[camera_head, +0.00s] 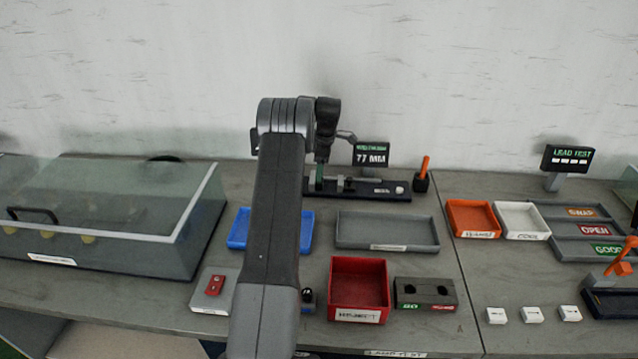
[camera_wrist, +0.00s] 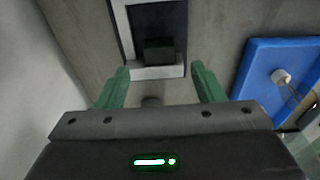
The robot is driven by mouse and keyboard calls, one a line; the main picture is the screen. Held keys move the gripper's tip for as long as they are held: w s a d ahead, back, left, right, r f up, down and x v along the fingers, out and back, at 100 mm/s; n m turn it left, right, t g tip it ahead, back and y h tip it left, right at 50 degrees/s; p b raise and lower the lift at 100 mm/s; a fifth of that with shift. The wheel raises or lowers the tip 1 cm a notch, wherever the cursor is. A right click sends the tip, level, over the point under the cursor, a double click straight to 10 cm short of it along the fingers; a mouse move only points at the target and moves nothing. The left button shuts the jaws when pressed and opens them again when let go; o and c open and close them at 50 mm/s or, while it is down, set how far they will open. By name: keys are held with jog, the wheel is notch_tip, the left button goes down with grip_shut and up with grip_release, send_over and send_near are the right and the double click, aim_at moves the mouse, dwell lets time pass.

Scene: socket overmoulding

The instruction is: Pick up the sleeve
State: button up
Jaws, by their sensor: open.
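My gripper (camera_wrist: 162,75) is open, with its two green fingers spread apart and nothing held between them. In the head view my gripper (camera_head: 318,178) hangs at the black gauge fixture (camera_head: 368,193), below the 77 MM display. In the wrist view, a dark green block (camera_wrist: 158,51) on a pale-edged dark plate (camera_wrist: 180,18) lies beyond the fingertips. A small dark round shape (camera_wrist: 151,101) shows between the finger bases, too dim to identify. I cannot tell which piece is the sleeve. My arm hides part of the bench in the head view.
A blue tray (camera_head: 238,243) lies at the left of my arm; in the wrist view it holds a white round piece (camera_wrist: 281,76) with a cord. A grey tray (camera_head: 425,243) and a red bin (camera_head: 358,262) stand in front. A glass-covered case (camera_head: 130,262) fills the left.

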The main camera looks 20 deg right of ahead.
jog(key=shift+f+p, duration=0.6)
jog(key=shift+f, duration=1.6)
jog(key=shift+c, duration=0.4)
jog(key=c, duration=1.1)
jog(key=shift+o, duration=0.2)
jog(key=shift+r, duration=0.1)
